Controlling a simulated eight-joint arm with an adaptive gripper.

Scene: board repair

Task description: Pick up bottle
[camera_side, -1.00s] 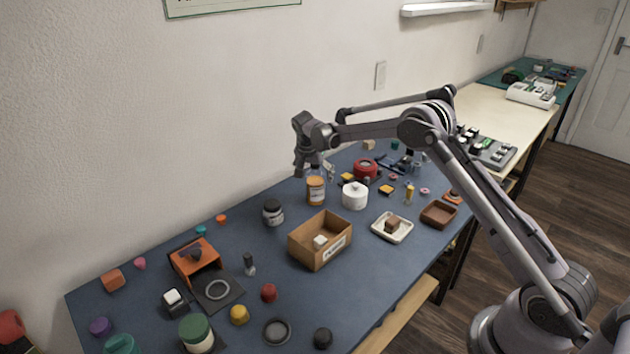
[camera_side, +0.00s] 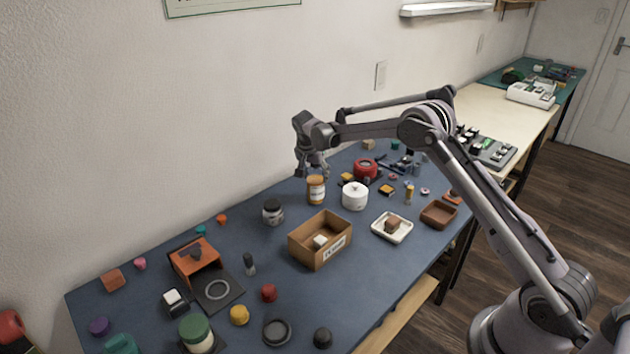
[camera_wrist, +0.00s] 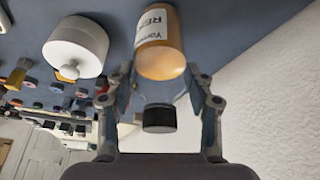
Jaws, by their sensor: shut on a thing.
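An amber bottle (camera_side: 316,190) with a white label stands upright on the blue mat (camera_side: 240,265), near the wall. In the wrist view, the bottle (camera_wrist: 162,45) shows its orange body and part of the label. A clear narrower section leads to a black cap (camera_wrist: 159,118). My gripper (camera_side: 313,168) reaches down over the bottle's top in the side view. In the wrist view, its fingers (camera_wrist: 161,92) lie on both sides of the clear section below the cap, shut on the bottle. The cap is hidden in the side view.
A white lidded pot (camera_side: 355,197) stands close to the right of the bottle. A grey jar (camera_side: 273,212) is to the left. A cardboard box (camera_side: 334,247) is in front, with a white tray (camera_side: 405,232) to its right. The wall (camera_side: 150,130) is close behind.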

